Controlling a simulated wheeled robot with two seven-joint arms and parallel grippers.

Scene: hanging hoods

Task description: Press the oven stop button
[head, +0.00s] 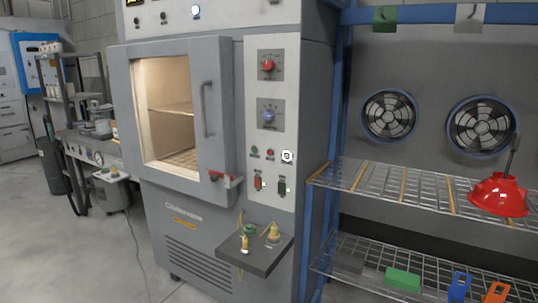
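A tall grey oven (200,205) stands left of centre in the head view, with a lit chamber behind its glass door. The door looks shut, with a vertical handle (207,109) on its right. The light control panel beside it carries a red knob (268,65) and a blue knob (268,116). Labels are too small to read, so I cannot tell for certain which is the stop button. Neither gripper is in view.
A small dark shelf (262,262) with valve fittings juts out below the panel. A blue-framed wire rack (385,182) at right holds a red hood-like object (498,196). A grey cart (83,150) stands at left. The floor (100,255) at front left is mostly clear.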

